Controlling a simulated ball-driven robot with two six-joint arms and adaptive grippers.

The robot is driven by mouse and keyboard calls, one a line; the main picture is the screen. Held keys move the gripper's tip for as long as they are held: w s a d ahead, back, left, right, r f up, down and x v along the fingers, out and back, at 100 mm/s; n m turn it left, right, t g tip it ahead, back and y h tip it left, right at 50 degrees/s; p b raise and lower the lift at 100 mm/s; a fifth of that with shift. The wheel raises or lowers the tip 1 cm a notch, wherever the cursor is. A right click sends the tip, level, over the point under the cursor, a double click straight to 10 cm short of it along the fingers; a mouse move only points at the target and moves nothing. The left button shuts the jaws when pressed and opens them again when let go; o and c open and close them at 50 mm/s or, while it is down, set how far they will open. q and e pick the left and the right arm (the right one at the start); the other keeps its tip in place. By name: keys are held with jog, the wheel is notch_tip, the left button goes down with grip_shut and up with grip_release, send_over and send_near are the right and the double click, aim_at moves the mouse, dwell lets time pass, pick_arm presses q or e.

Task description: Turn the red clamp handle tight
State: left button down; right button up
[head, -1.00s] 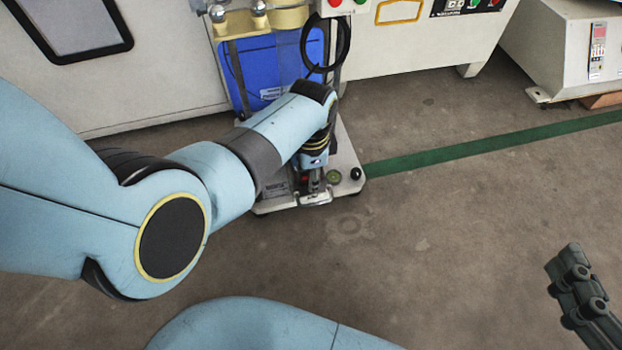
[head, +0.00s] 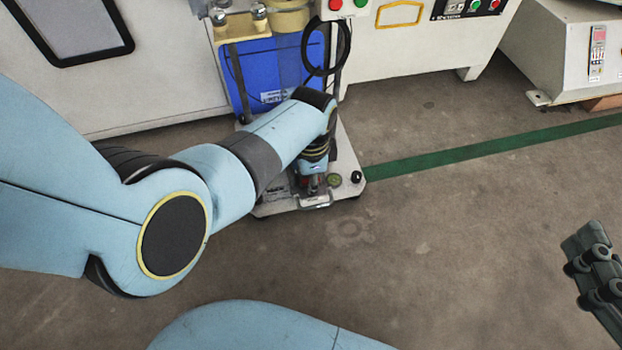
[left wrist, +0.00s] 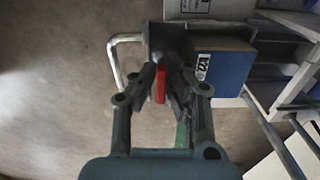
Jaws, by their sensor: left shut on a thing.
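The red clamp handle (left wrist: 161,84) shows in the left wrist view as a short red bar between the fingers of my left gripper (left wrist: 161,76). The gripper is shut on it. In the head view my left gripper (head: 312,187) points down at the front of the white machine base (head: 347,160), and it mostly hides the handle. A metal bracket (left wrist: 116,62) stands beside the handle in the left wrist view. My right gripper (head: 588,248) hangs over the floor at the right edge, away from the machine. Its finger opening is unclear.
A blue panel (head: 262,75) and a black cable loop (head: 345,47) are behind my left arm. A black knob (head: 356,176) sits on the base's right corner. A green floor line (head: 480,150) runs right. The floor at right is clear.

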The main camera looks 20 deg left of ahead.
pick_arm(q)
jog(key=m+p, duration=0.1)
jog(key=m, duration=0.3)
jog(key=shift+r+p, duration=0.1)
jog(key=shift+p, duration=0.2)
jog(key=shift+m, duration=0.7)
pick_arm(e)
jog(key=shift+w+r, duration=0.15)
jog(key=shift+r, duration=0.6)
jog(key=shift+w+r, duration=0.1)
jog(key=shift+r, duration=0.75)
pick_arm(q)
jog(key=m+p, duration=0.1)
jog(key=m, duration=0.2)
jog(key=shift+m+p, duration=0.4)
jog(key=shift+m, duration=1.1)
pick_arm(e)
jog(key=shift+w+r+t, duration=0.15)
jog(key=shift+r+t, duration=0.15)
jog(key=shift+r, duration=0.6)
